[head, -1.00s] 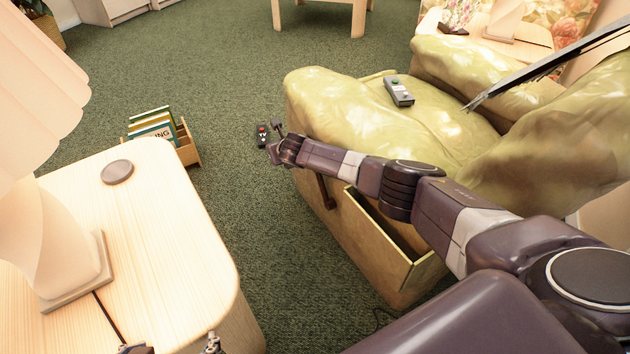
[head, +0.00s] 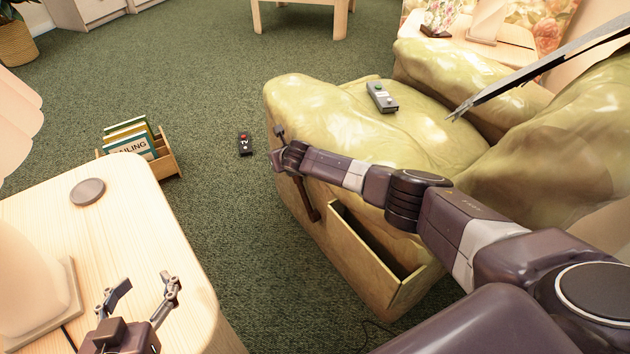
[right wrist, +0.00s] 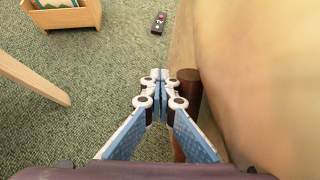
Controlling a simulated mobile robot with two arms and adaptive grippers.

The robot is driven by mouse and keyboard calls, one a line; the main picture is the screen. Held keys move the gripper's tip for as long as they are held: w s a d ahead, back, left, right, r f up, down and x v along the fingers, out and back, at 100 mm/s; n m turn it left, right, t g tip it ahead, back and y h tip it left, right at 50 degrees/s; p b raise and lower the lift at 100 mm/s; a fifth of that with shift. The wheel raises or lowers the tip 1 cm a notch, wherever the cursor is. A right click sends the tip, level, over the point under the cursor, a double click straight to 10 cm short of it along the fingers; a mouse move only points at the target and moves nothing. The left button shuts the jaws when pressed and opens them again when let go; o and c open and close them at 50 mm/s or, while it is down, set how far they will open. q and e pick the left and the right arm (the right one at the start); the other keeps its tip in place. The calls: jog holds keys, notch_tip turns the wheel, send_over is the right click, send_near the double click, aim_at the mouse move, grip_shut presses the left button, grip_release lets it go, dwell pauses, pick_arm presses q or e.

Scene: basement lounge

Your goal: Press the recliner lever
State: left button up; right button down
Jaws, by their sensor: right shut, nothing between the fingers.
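The recliner (head: 330,125) is yellow-green with a tan side panel. Its brown lever (head: 311,205) sticks out from that side, partly hidden behind my right wrist. My right gripper (head: 280,134) is beside the recliner's front side, above the lever. In the right wrist view the closed fingertips (right wrist: 160,76) point down with nothing between them. The lever's round brown end (right wrist: 188,76) is just right of the fingers; I cannot tell whether they touch. My left gripper (head: 147,284) is open and empty over the wooden side table.
The side table (head: 130,225) holds a lamp and a coaster (head: 88,192). A book rack (head: 165,165) and a TV remote (head: 245,143) are on the green carpet. Another remote (head: 382,97) lies on the seat. An open side pocket (head: 375,255) is below my right arm.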

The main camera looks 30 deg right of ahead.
jog(key=v, duration=1.1)
jog(key=shift+s+r, duration=0.25)
dwell(0.3)
